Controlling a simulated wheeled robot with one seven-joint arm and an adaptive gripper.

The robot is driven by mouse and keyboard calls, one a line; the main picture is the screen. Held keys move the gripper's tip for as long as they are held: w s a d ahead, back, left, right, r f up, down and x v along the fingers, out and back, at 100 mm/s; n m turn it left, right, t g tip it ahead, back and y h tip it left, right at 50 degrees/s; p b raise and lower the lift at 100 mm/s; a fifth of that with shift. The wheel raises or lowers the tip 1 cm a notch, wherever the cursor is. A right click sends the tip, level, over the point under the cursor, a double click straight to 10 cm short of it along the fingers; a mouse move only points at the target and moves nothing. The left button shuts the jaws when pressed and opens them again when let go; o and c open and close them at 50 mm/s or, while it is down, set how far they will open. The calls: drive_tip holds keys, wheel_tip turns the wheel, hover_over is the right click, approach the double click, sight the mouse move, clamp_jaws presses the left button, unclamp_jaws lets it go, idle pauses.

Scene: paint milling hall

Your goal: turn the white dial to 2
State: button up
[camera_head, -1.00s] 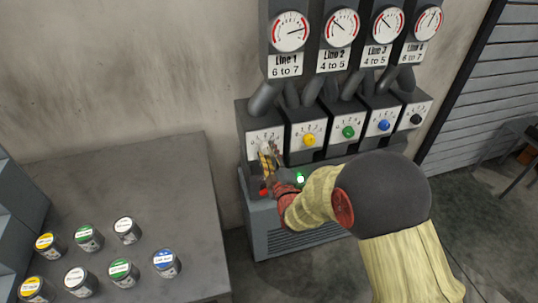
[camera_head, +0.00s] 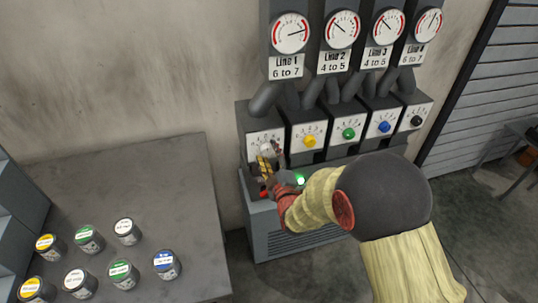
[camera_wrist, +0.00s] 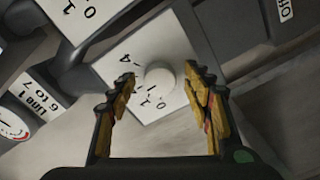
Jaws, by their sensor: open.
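The white dial (camera_wrist: 160,78) sits on its pale scale plate (camera_wrist: 118,68) at the left end of the row, under the Line 1 gauge. In the head view the white dial (camera_head: 266,147) is partly hidden by my gripper (camera_head: 268,165). In the wrist view my gripper (camera_wrist: 160,98) is open, with one yellow-padded finger on each side of the dial and visible gaps to both. Scale figures 0, 1 and 4 show around the dial; others are hidden or too small. I cannot tell which figure the dial points to.
Yellow (camera_head: 309,140), green (camera_head: 348,132), blue (camera_head: 384,126) and black (camera_head: 416,119) dials continue the row to the right. Gauges hang above. A grey table (camera_head: 150,190) with several paint cans stands left. A lit green button (camera_head: 300,180) is below the dials.

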drive_tip(key=v, duration=1.2)
idle(0.3)
